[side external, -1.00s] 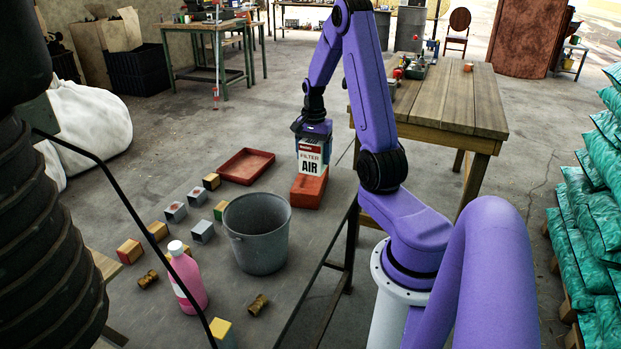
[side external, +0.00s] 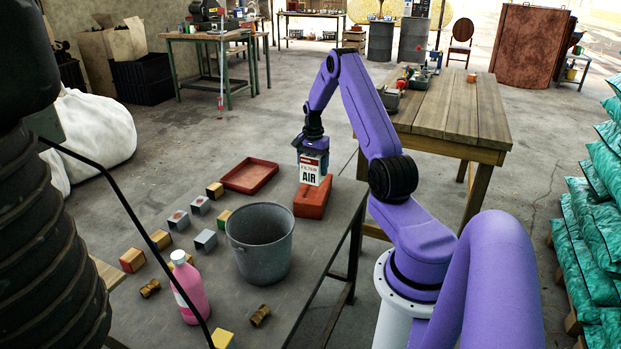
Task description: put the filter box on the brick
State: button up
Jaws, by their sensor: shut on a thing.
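The filter box (side external: 312,170) is a small white and dark box with "FILTER AIR" on its label, held upright. My gripper (side external: 312,152) is above it and shut on its upper part. The brick (side external: 311,201) is orange-red and lies on the grey table near its far right edge. The box's lower end overlaps the far part of the brick's top in this view. I cannot tell whether it touches the brick or is slightly above it.
A red tray (side external: 250,176) lies left of the brick. A grey bucket (side external: 260,243) stands nearer, with a pink bottle (side external: 188,289) and several small blocks (side external: 205,240) to its left. A wooden table (side external: 455,112) stands behind on the right.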

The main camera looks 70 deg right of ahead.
aim_at(311, 177)
jog(key=shift+w+d+f, duration=0.45)
jog(key=shift+f, duration=0.3)
jog(key=shift+w+d+f, duration=0.4)
jog(key=shift+d+f, duration=0.05)
jog(key=shift+f, duration=1.8)
jog(key=shift+f, duration=0.15)
jog(key=o, duration=1.2)
